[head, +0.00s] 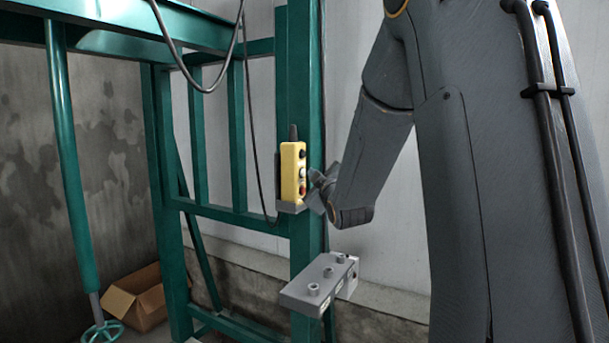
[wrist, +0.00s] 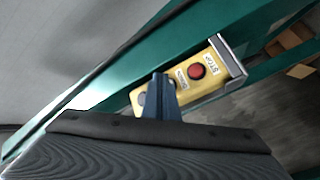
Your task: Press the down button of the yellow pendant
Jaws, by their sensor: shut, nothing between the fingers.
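The yellow pendant (head: 291,168) hangs upright on a green post in the head view, with a column of buttons facing right. In the wrist view the pendant (wrist: 224,57) lies slanted, with a red button (wrist: 197,72) beside a STOP label. A second small label (wrist: 181,77) sits close to my fingers; its text is too small to read surely. My gripper (head: 312,188) is shut and empty, just right of the pendant's lower half. In the wrist view my gripper (wrist: 158,77) covers part of the button face. I cannot tell whether the fingertips touch a button.
The green post (head: 306,242) stands behind the pendant. A grey box with knobs (head: 318,282) juts out below my gripper. A dark cable (head: 249,120) hangs left of the pendant. A cardboard box (head: 138,300) lies on the floor at the lower left.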

